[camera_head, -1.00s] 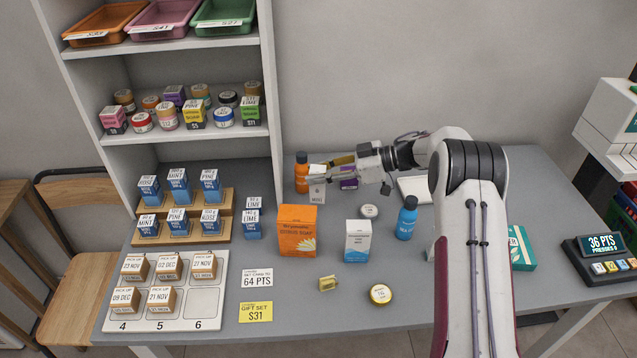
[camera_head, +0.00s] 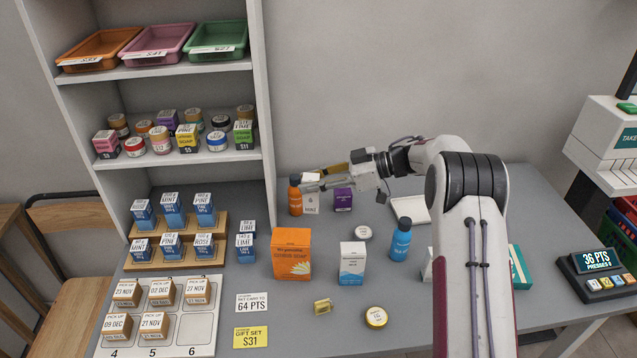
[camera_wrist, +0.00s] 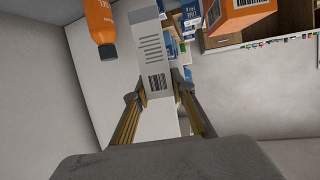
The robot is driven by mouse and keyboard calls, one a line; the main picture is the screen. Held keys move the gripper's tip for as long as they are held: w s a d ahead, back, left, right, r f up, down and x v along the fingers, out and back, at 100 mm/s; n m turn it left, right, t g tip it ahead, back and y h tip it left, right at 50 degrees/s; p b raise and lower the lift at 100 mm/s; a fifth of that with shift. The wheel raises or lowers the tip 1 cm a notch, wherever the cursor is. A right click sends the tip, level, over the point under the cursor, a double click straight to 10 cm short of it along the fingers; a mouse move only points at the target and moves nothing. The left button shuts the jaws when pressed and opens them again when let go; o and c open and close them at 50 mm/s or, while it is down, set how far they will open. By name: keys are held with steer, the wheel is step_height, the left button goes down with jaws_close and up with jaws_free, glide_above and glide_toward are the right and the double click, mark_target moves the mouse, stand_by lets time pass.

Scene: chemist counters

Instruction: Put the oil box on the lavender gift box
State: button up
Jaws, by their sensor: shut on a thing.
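My gripper (camera_head: 308,182) is at the back of the counter, shut on a small white box (camera_head: 311,203). In the wrist view the box (camera_wrist: 153,60) is pale grey with a barcode and stands between my fingers (camera_wrist: 158,97). Its label is too small to read surely, so I cannot tell whether it is the oil box. A small purple box (camera_head: 343,199) stands just right of it and may be the lavender gift box; its label is unreadable.
An orange bottle (camera_head: 295,195) stands close left of the held box. A round tin (camera_head: 363,233), an orange soap box (camera_head: 291,254), a white-blue box (camera_head: 352,263) and a blue bottle (camera_head: 401,240) stand nearer the front. The shelf unit (camera_head: 265,110) rises at left.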

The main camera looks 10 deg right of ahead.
steer(key=shift+d, duration=0.1)
steer(key=s+d+r+m+t+h, duration=0.1)
steer(key=s+d+r+m+t, duration=0.15)
steer(key=d, duration=1.15)
steer(key=s+d+r+m+t+h, duration=0.1)
steer(key=d+r+m+t, duration=0.2)
steer(key=d, duration=1.1)
steer(key=s+d+f+m+t+h, duration=0.1)
steer(key=s+d+m+t+h, duration=0.1)
steer(key=s+d, duration=0.5)
steer(key=s+d+f+m+t+h, duration=0.1)
steer(key=s+d+m+t+h, duration=0.2)
steer(key=s+d, duration=0.4)
steer(key=d+m+h, duration=0.1)
steer(key=d, duration=0.5)
steer(key=shift+s+h, duration=0.3)
steer(key=shift+s, duration=0.05)
steer(key=shift+a+f, duration=0.1)
steer(key=shift+f, duration=0.05)
step_height(320, 180, down, 6)
